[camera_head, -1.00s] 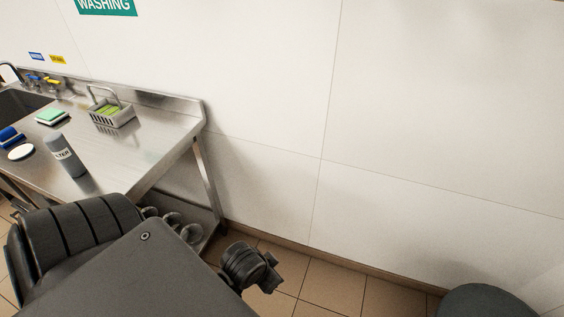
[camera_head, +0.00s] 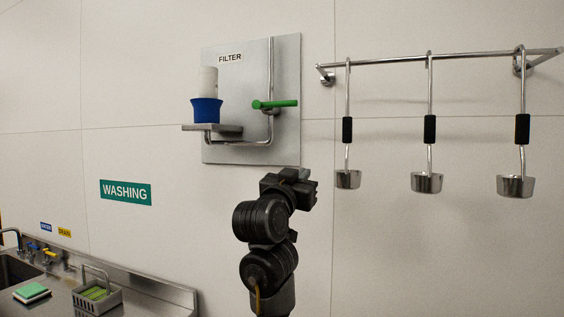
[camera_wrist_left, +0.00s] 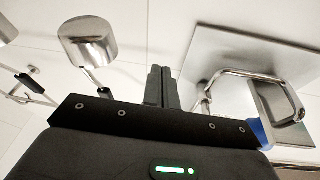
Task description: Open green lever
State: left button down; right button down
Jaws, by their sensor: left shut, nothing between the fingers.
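The green lever (camera_head: 275,104) sits roughly level on a metal pipe, on the steel filter panel (camera_head: 240,155) fixed to the wall. A blue cup-shaped filter part (camera_head: 206,111) with a white cylinder stands on a small shelf left of the lever. My left gripper (camera_head: 297,176) is raised in front of the wall, below and slightly right of the lever, apart from it in the picture. In the left wrist view its fingers (camera_wrist_left: 161,86) are shut together with nothing between them. That view also shows the panel (camera_wrist_left: 262,65) and its pipe; the lever is not visible there. My right gripper is not in view.
Ladles (camera_head: 427,182) hang from a wall rail (camera_head: 440,57) to the right of the panel. A steel sink counter (camera_head: 150,293) with a wire-handled basket (camera_head: 97,297) and a sponge (camera_head: 31,291) is at lower left.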

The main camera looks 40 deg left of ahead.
pick_arm(q)
jog(key=s+a+r+n+t+y, duration=0.1)
jog(key=s+r, duration=0.3)
jog(key=r, duration=0.4)
jog(key=s+a+r+n+t+y, duration=0.1)
jog(key=s+r, duration=0.3)
jog(key=r, duration=0.4)
jog(key=shift+s+a+r+n+t+y, duration=0.3)
jog(key=shift+s+a+t+y, duration=0.1)
jog(key=shift+a+y, duration=0.25)
notch_tip(320, 180, up, 6)
jog(key=p, duration=0.5)
send_over(278, 105)
jog(key=s+d, duration=0.3)
jog(key=f, duration=0.1)
jog(key=w+f, duration=0.1)
jog(key=f, duration=0.1)
jog(key=a+f+p, duration=0.1)
jog(key=shift+w+f, duration=0.15)
jog(key=shift+w, duration=0.15)
